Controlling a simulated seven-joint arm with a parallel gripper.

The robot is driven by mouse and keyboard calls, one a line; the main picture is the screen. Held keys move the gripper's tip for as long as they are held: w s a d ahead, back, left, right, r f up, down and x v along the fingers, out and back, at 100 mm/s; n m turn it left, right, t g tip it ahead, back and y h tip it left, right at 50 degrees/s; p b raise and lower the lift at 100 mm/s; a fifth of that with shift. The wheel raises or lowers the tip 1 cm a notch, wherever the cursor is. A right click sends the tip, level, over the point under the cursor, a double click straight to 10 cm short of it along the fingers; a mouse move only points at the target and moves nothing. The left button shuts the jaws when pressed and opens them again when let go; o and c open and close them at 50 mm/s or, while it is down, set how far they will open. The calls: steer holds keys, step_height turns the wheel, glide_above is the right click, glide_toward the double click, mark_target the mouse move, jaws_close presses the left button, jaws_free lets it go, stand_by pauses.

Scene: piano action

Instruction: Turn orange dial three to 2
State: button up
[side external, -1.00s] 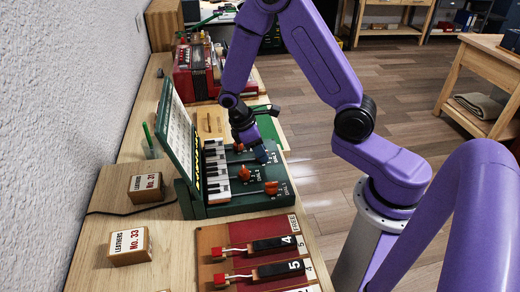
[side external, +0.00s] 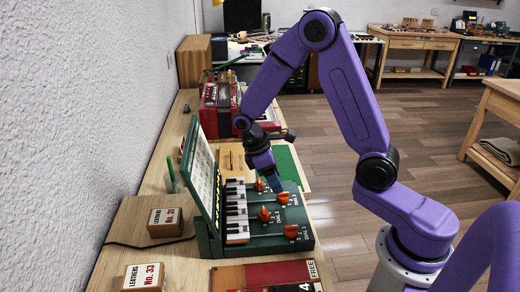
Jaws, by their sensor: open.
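A green box (side external: 207,222) with a piano keyboard (side external: 236,212) and an upright lid stands on the bench. Several orange dials show on its right panel: one at the far end (side external: 260,185), one near the middle (side external: 264,214), one right of it (side external: 283,198), and one nearest the camera (side external: 291,231). The printed dial labels are too small to read surely, so I cannot tell which is dial three. My gripper (side external: 275,187) is open and points down over the panel, just beyond the right-hand middle dial. I cannot tell whether it touches that dial.
A red accordion (side external: 218,106) stands behind. The wall is close on the left.

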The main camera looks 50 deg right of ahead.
steer(key=v, duration=1.1)
steer(key=shift+r, duration=0.35)
steer(key=shift+a, duration=0.1)
steer(key=s+a+n+t+y, duration=0.1)
steer(key=s, duration=1.1)
steer(key=s+a+n+t+y, duration=0.2)
steer(key=s, duration=1.1)
steer(key=shift+a+f+n+y, duration=0.3)
steer(key=shift+f, duration=0.15)
stand_by(0.8)
